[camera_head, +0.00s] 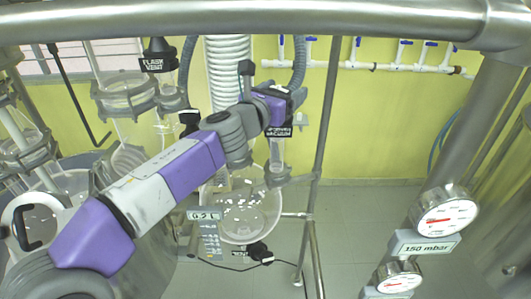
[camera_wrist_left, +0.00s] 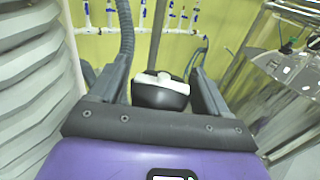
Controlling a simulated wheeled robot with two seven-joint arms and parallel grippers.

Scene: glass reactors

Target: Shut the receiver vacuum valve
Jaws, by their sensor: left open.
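My left arm reaches across from the left in the head view. Its gripper (camera_head: 272,84) is over the label reading "receiver vacuum" (camera_head: 279,132), above the glass receiver. In the left wrist view, the open jaws (camera_wrist_left: 160,68) show a finger on each side of a black valve knob with a white top (camera_wrist_left: 161,91). The knob appears between the fingers, with gaps at both sides; I cannot tell whether either finger touches it. In the head view the gripper mostly hides the valve. My right gripper is not in view.
A round glass vessel (camera_head: 242,214) hangs below the gripper. A ribbed white hose (camera_head: 224,62) and a grey hose (camera_head: 299,60) run close by. A steel post (camera_head: 322,110) stands just right. Gauges (camera_head: 446,212) are at right. A "flask vent" valve (camera_head: 158,60) is at left.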

